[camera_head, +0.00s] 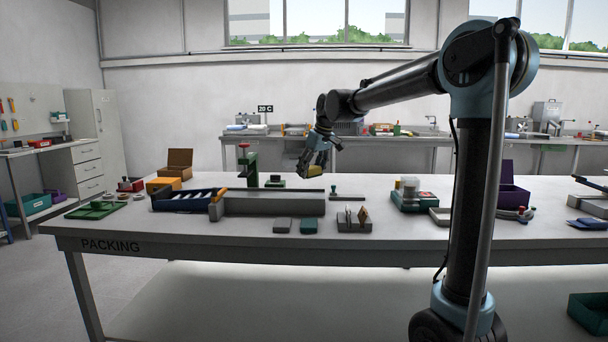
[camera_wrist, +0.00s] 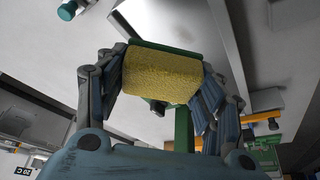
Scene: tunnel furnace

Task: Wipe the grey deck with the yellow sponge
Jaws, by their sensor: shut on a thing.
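My gripper (camera_head: 316,160) is shut on the yellow sponge (camera_wrist: 161,75). The wrist view shows the sponge between the two blue-grey fingers, with its broad yellow face toward the camera and a green layer along its top edge. In the head view the sponge (camera_head: 314,171) hangs above the table, near the back of the long grey block (camera_head: 270,203). This block's flat top appears to be the grey deck. The sponge looks raised above it, apart from it.
A green press (camera_head: 248,166) stands behind the block, left of my gripper. A blue tray (camera_head: 185,200) adjoins the block's left end. Small grey and green blocks (camera_head: 308,226) and a slotted holder (camera_head: 354,225) lie in front.

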